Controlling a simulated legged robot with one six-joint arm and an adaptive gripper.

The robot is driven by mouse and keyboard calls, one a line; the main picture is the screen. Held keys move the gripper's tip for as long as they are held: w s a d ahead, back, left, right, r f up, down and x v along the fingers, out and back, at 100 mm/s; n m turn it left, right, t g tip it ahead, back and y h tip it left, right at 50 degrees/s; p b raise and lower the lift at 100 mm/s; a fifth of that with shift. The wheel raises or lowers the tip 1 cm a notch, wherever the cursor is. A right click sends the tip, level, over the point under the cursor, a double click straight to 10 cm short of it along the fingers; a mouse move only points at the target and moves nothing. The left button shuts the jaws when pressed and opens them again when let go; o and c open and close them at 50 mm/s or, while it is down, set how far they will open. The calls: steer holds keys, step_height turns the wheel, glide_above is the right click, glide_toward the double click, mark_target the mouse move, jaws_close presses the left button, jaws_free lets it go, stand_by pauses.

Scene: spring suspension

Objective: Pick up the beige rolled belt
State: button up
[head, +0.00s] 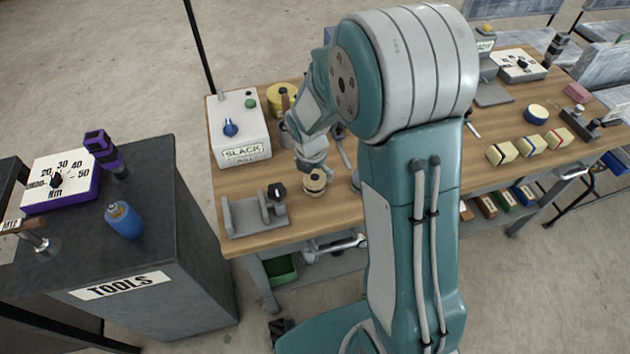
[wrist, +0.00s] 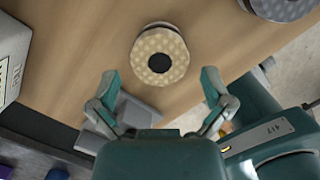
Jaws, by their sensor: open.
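The beige rolled belt (wrist: 144,68) is a round coil with a dark centre, lying on the wooden table (wrist: 100,42). In the wrist view it lies ahead of my gripper (wrist: 160,92), between the lines of the two spread fingers and apart from both. My gripper is open and empty. In the head view the belt (head: 316,184) sits near the table's front edge, and my gripper (head: 312,160) is just above it, partly hiding it.
A white SLACK box (head: 238,130) stands left of the belt. A grey bracket with a black knob (head: 255,212) is at the front left. A dark TOOLS cabinet (head: 150,240) stands left of the table. Yellow blocks (head: 530,145) lie to the right.

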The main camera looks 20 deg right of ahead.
mark_target(314, 177)
step_height(314, 177, down, 4)
steer(key=shift+w+a, duration=0.1)
steer(key=shift+w, duration=0.05)
steer(key=shift+w+d+f, duration=0.1)
steer(key=shift+d+f, duration=0.2)
steer(key=shift+f, duration=0.05)
steer(key=c, duration=0.5)
steer(key=shift+a, duration=0.1)
steer(key=c, duration=0.5)
steer(key=shift+r, duration=0.15)
